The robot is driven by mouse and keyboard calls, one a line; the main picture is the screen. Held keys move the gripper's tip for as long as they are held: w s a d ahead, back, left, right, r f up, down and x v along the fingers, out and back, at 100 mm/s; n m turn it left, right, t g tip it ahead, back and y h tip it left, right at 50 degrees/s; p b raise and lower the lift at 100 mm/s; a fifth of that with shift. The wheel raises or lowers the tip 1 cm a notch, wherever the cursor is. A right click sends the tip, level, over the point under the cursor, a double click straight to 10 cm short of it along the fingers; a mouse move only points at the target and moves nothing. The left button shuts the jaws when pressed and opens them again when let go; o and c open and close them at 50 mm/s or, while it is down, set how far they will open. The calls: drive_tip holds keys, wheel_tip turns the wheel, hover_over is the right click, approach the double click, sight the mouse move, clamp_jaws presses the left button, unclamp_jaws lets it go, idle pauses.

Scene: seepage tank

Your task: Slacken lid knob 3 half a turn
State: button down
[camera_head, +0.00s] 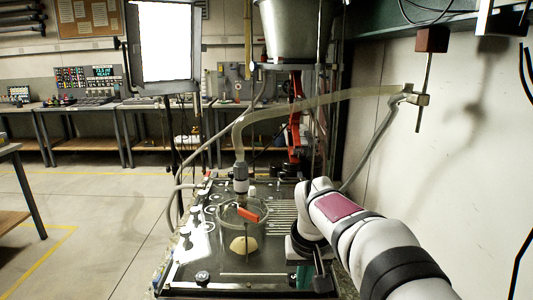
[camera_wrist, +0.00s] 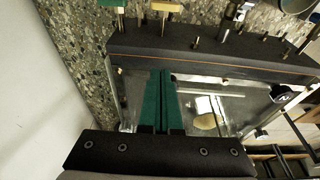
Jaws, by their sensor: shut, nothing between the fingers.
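The tank lid (camera_head: 265,285) is a dark, glossy plate in the middle of the head view. Dark round knobs sit along its edges, one at the near left corner (camera_head: 202,277). I cannot read any numbers, so I cannot tell which is knob 3. In the wrist view a black knob with a pale mark (camera_wrist: 282,97) sits at the right of the clear panel. My gripper (camera_wrist: 160,78) shows two green fingers pressed together, with nothing between them. In the head view my gripper (camera_head: 303,278) hangs by the lid's near right side, partly hidden by my arm.
A clear round vessel (camera_head: 262,214) with a red-orange piece (camera_head: 249,213) stands on the lid. The wrist view shows brass posts (camera_wrist: 163,12) on a dark bar. A white wall stands right.

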drive_tip(key=v, duration=0.2)
drive_tip(key=w+v, duration=0.1)
drive_tip(key=v, duration=0.1)
drive_tip(key=shift+r, duration=0.5)
drive_tip(key=a+f, duration=0.1)
drive_tip(key=f, duration=0.3)
drive_tip(key=a+f, duration=0.1)
drive_tip(key=f, duration=0.1)
drive_tip(key=shift+w+a, duration=0.1)
drive_tip(key=shift+a, duration=0.25)
drive_tip(key=shift+w+d, duration=0.15)
drive_tip(key=shift+w, duration=0.15)
